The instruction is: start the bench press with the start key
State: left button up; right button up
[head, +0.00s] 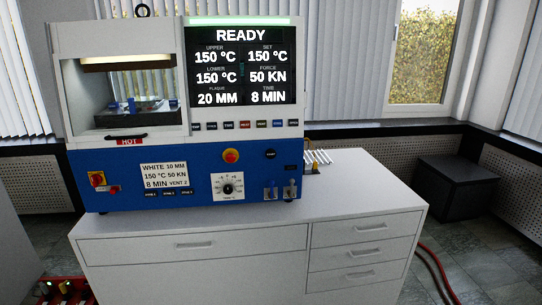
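The bench press (180,180) stands on a white cabinet, blue below and white above. Its lit display (241,62) reads READY, upper 150 °C, lower 150 °C, set 150 °C, force 50 KN, plaque 20 MM, time 8 MIN. A row of small keys (245,125) runs under the display, one of them red; their labels are too small to read surely. A dark button (270,154) sits below the row at the right; I cannot tell which key is start. A card (164,175) reads WHITE 10 MM, 150 °C 50 KN, 8 MIN VENT 2. Neither gripper shows.
A red mushroom button (230,156), a dial (228,187) and a red-yellow switch (98,180) are on the blue front. The pressing chamber (130,90) has a HOT label below. The cabinet top (350,185) is clear at right front. A dark box (455,190) stands right.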

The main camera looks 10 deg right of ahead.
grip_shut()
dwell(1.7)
